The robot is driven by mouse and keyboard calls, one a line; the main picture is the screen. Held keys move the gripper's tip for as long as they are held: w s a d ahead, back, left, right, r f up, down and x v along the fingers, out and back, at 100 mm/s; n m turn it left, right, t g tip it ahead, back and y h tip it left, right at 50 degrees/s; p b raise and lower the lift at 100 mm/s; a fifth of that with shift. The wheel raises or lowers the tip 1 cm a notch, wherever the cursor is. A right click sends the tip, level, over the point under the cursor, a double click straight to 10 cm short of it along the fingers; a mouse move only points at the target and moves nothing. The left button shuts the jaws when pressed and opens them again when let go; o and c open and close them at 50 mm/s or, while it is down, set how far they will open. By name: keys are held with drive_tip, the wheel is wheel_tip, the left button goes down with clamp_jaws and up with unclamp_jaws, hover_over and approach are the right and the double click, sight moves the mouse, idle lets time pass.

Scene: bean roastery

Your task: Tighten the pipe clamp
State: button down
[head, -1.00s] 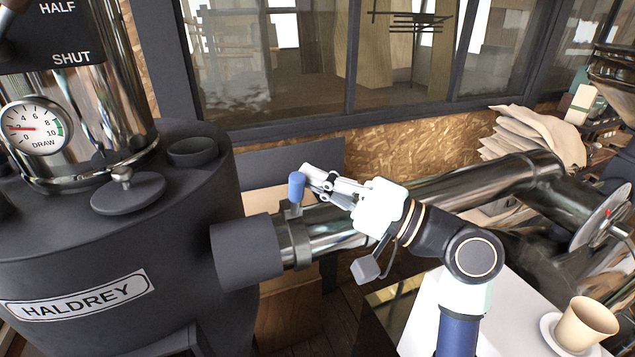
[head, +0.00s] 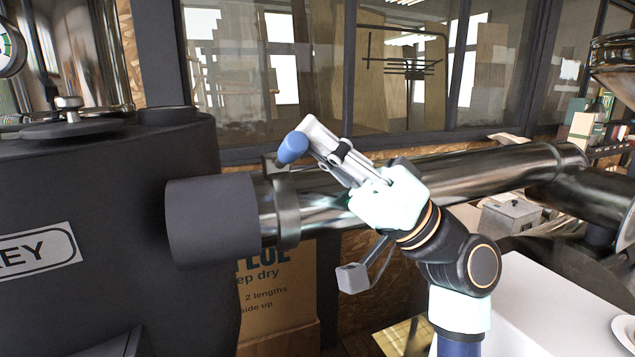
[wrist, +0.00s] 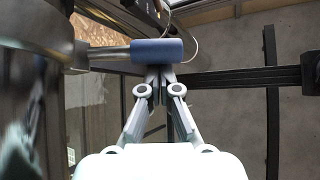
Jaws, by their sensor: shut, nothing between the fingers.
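The pipe clamp (head: 285,212) is a metal band around the shiny pipe, close to the dark sleeve. Its blue handle grip (head: 292,148) stands above the band, tilted in the head view. In the wrist view the blue grip (wrist: 157,51) lies crosswise on a metal rod running left. My gripper (head: 310,138) is shut and empty, its fingertips right beside the blue grip. In the wrist view the fingertips (wrist: 158,74) meet just below the grip; whether they touch it I cannot tell. The clamp's gap is hidden.
The shiny pipe (head: 450,178) runs right behind my gripper. The dark sleeve (head: 212,222) joins the roaster body (head: 90,190) at left. A cardboard box (head: 280,295) stands below, a white table (head: 550,310) at lower right. Windows are behind; the space above the pipe is open.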

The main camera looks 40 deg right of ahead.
drive_tip(key=s+d+f, duration=0.4)
drive_tip(key=d+f, duration=0.1)
drive_tip(key=d, duration=0.2)
drive_tip(key=shift+d, duration=0.4)
idle(0.4)
idle(0.5)
